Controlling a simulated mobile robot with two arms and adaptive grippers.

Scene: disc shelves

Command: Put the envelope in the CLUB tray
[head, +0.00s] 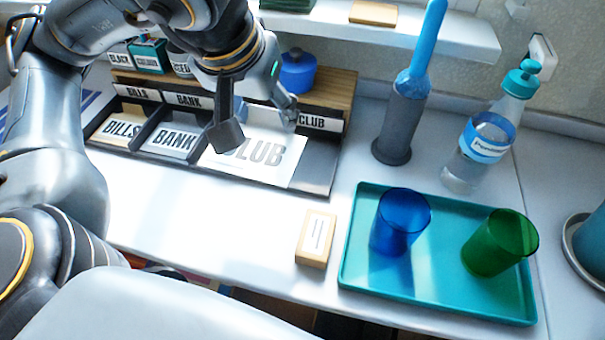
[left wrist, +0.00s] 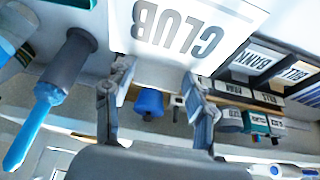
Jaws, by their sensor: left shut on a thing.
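The white envelope (head: 262,152) with CLUB printed in large grey letters is held by my left gripper (head: 257,122), which is shut on its far edge. The envelope lies over the CLUB tray (head: 318,172), the right compartment of the dark sorter, and covers most of it. I cannot tell whether it touches the tray floor. The CLUB label (head: 312,121) shows behind it on the right. In the left wrist view the envelope (left wrist: 185,30) is at the top, by the fingertips of the left gripper (left wrist: 158,75). My right gripper is not in view.
The BANK (head: 172,140) and BILLS (head: 122,127) compartments lie to the left. A blue pot (head: 297,71) stands on the wooden shelf behind. To the right are a grey-blue bottle brush (head: 402,115), a bottle (head: 482,150), and a teal tray (head: 440,285) with two cups. A wooden block (head: 316,237) lies in front.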

